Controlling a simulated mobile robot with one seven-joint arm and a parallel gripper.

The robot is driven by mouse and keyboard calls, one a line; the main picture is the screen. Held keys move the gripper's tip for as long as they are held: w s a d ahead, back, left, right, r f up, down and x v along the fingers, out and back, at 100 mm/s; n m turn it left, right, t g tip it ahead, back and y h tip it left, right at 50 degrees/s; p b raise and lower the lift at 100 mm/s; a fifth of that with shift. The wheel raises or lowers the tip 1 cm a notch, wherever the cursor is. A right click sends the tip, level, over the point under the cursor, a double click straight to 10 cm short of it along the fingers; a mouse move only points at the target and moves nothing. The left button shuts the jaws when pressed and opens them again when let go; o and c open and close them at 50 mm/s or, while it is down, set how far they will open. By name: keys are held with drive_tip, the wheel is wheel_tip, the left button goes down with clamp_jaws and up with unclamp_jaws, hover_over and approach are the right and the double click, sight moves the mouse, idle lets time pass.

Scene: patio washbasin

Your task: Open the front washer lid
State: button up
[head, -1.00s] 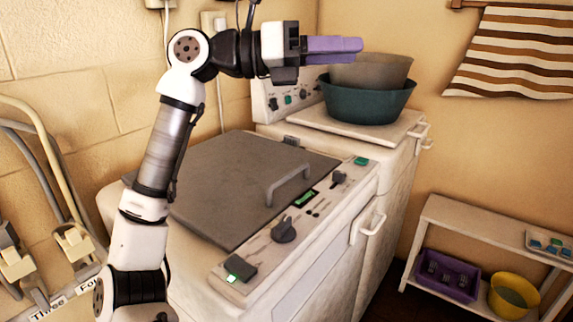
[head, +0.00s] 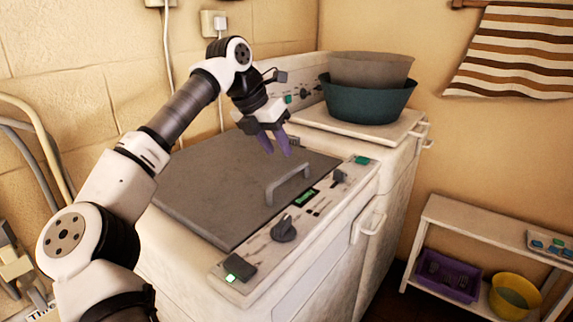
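The front washer (head: 180,250) is a white machine with a flat grey lid (head: 215,205) on top, lying shut. A grey bar handle (head: 290,182) stands up near the lid's right edge, beside the control panel. My gripper (head: 276,145) points down above the far part of the lid, up and to the left of the handle in the picture. Its two purple fingers are apart with a gap between them, and nothing is held. The fingers appear clear of the handle.
The panel has a dark knob (head: 284,229), switches and a lit display. Behind is a second washer carrying a teal basin (head: 367,102) with a grey basin (head: 370,70) in it. A low shelf (head: 480,225) at right holds a purple crate (head: 447,277) and a yellow bucket (head: 514,295).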

drive_tip(key=x, duration=0.6)
drive_tip(key=shift+d+f+p, duration=0.15)
drive_tip(key=shift+f+p, duration=0.1)
drive_tip(key=shift+p, duration=0.1)
clamp_jaws()
